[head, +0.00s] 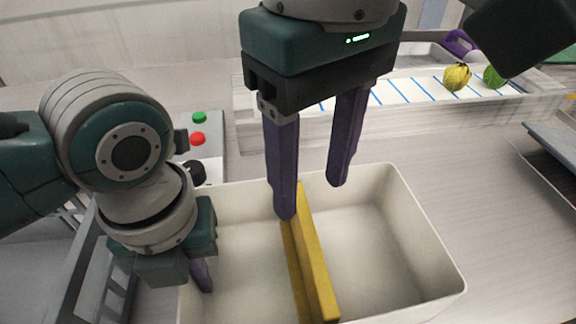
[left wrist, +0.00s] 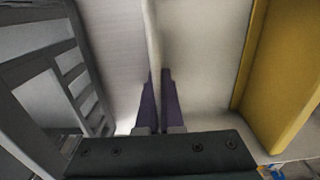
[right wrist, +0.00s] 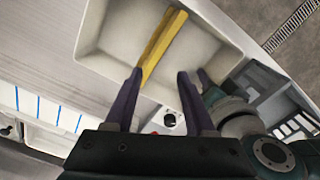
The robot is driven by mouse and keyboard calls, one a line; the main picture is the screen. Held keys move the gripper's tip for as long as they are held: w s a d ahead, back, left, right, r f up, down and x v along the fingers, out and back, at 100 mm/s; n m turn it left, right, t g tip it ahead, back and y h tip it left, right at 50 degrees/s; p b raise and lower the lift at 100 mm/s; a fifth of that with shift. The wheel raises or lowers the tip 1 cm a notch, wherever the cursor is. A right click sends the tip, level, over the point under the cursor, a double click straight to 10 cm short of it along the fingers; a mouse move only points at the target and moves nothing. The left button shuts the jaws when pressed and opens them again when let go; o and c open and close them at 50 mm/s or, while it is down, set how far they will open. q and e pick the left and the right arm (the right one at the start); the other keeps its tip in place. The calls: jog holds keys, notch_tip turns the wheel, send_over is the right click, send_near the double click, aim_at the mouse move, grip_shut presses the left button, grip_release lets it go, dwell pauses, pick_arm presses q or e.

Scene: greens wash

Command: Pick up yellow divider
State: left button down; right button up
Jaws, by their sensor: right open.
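The yellow divider (head: 316,262) stands on edge across the inside of the pale bin (head: 432,220) and splits it in two. In the right wrist view the divider (right wrist: 160,45) lies ahead, between the lines of my fingers. My right gripper (head: 311,200) is open and empty, pointing down above the divider's far end; one fingertip hides part of it. My left gripper (left wrist: 158,76) has its purple fingers close together on both sides of the bin's left wall, gripping the rim. The divider (left wrist: 275,75) shows to its right in the left wrist view.
A conveyor (head: 400,90) with blue lines runs behind the bin, carrying a yellow vegetable (head: 456,77) and a green one (head: 494,77). A control box with a green button (head: 199,117) and a red button (head: 197,139) stands behind the bin's left corner. Bare table lies right of the bin.

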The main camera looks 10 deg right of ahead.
aim_at(313, 240)
jog(key=m, duration=0.4)
jog(key=shift+m, duration=0.3)
jog(key=shift+f, duration=0.15)
jog(key=shift+m, duration=0.3)
notch_tip(313, 240, down, 6)
jog(key=shift+f, duration=0.1)
jog(key=f, duration=0.4)
jog(key=shift+s+d+f, duration=0.15)
jog(key=shift+d, duration=0.15)
jog(key=shift+f, duration=0.6)
grip_shut()
